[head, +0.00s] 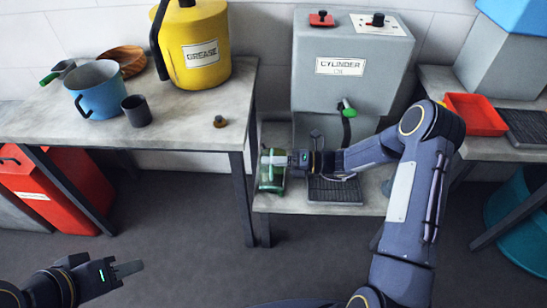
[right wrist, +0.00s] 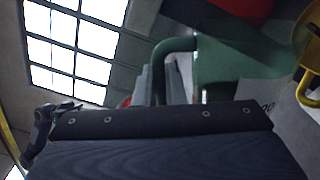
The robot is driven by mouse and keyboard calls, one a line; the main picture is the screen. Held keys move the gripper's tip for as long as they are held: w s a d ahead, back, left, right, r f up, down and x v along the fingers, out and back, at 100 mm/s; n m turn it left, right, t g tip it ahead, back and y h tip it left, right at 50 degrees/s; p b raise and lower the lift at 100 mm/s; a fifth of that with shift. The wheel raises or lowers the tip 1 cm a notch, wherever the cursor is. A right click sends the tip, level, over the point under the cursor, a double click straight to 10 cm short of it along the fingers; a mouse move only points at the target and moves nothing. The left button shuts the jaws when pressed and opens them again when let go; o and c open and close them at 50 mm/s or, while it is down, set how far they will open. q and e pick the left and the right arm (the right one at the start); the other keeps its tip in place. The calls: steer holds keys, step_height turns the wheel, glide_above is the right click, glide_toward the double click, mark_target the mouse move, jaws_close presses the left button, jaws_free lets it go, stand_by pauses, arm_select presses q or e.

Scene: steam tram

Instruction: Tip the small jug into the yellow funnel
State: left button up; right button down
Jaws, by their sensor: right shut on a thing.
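A green jug (head: 268,181) is at the end of my right arm in the head view, above the left end of the low shelf. My right gripper (head: 292,160) is shut on it. In the right wrist view, the gripper's fingers (right wrist: 155,85) are at the handle of the green jug (right wrist: 235,65). The jug's contents are hidden. I cannot make out a yellow funnel in the head view. A yellow rim-like thing (right wrist: 306,88) shows at the right edge of the wrist view; I cannot tell what it is. My left gripper (head: 130,268) is low at the left, over the floor, and looks empty.
A table at the left holds a yellow grease can (head: 200,50), a blue pot (head: 98,92), a dark cup (head: 137,112) and a wooden bowl (head: 125,60). A grey cylinder-oil tank (head: 350,85) stands behind the low shelf (head: 285,203). A red tray (head: 475,115) lies at the right.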

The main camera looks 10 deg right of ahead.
steer(key=shift+w+r+m+p, duration=0.2)
steer(key=shift+r+m+p, duration=0.1)
steer(key=shift+p, duration=0.15)
steer(key=shift+d, duration=0.1)
stand_by(0.6)
steer(key=shift+w+r+m+p, duration=0.2)
steer(key=shift+w+m+p, duration=0.1)
steer(key=shift+p, duration=0.15)
stand_by(0.7)
steer(key=shift+w+d+r+p, duration=0.1)
steer(key=shift+r+p, duration=0.15)
steer(key=shift+p, duration=0.15)
steer(key=shift+w+m, duration=0.1)
steer(key=shift+m, duration=0.2)
stand_by(0.8)
steer(key=shift+w+d+r+m+p, duration=0.1)
steer(key=shift+w+r+m+p, duration=0.15)
steer(key=shift+p, duration=0.2)
stand_by(1.2)
